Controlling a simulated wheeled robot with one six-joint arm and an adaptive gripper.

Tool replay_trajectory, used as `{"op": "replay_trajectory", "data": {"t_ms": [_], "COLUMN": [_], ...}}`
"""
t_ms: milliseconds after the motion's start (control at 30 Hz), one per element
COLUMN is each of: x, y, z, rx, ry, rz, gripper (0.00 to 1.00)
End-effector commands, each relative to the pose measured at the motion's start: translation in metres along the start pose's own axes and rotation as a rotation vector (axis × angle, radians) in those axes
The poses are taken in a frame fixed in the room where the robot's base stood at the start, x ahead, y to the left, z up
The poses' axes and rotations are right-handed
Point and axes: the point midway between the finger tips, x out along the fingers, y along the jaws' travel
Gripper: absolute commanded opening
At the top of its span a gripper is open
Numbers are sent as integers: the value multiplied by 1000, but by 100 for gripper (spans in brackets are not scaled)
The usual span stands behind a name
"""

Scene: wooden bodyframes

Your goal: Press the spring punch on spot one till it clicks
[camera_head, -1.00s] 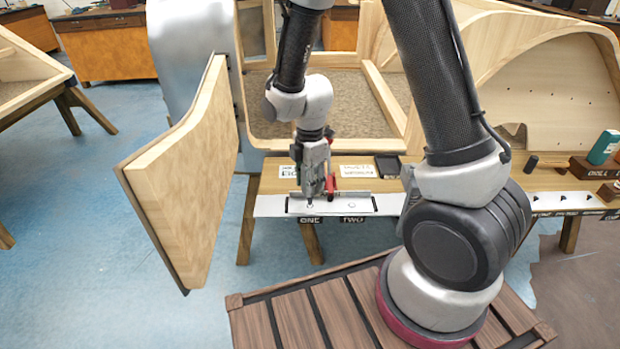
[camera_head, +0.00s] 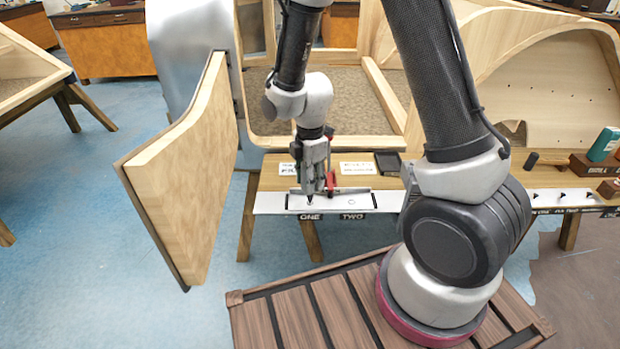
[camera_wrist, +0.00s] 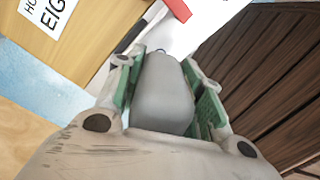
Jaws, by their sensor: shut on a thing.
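The spring punch (camera_wrist: 165,95) is a smooth grey rounded body between the green pads of my gripper (camera_wrist: 167,92) in the wrist view. In the head view, my gripper (camera_head: 314,186) points down over the left end of the white strip (camera_head: 270,203), shut on the punch. The punch's dark narrow tip (camera_head: 309,202) is at spot one, above the label ONE (camera_head: 309,217). I cannot tell whether the tip is pressed in. Spot two (camera_head: 351,202) is a small mark to the right, above the label TWO (camera_head: 352,216).
A red clamp handle (camera_head: 331,181) stands close to the right of my gripper. White cards (camera_head: 356,168) and a dark tray (camera_head: 388,163) lie behind on the wooden bench. A curved wooden panel (camera_head: 190,165) juts out at the left.

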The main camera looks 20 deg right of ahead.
Motion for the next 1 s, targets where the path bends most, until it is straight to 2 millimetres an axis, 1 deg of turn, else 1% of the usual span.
{"op": "replay_trajectory", "data": {"t_ms": [267,1000], "x": [-5,-30], "y": [0,1], "z": [0,0], "rx": [0,0], "ry": [0,0], "rz": [2,2], "gripper": [4,4]}}
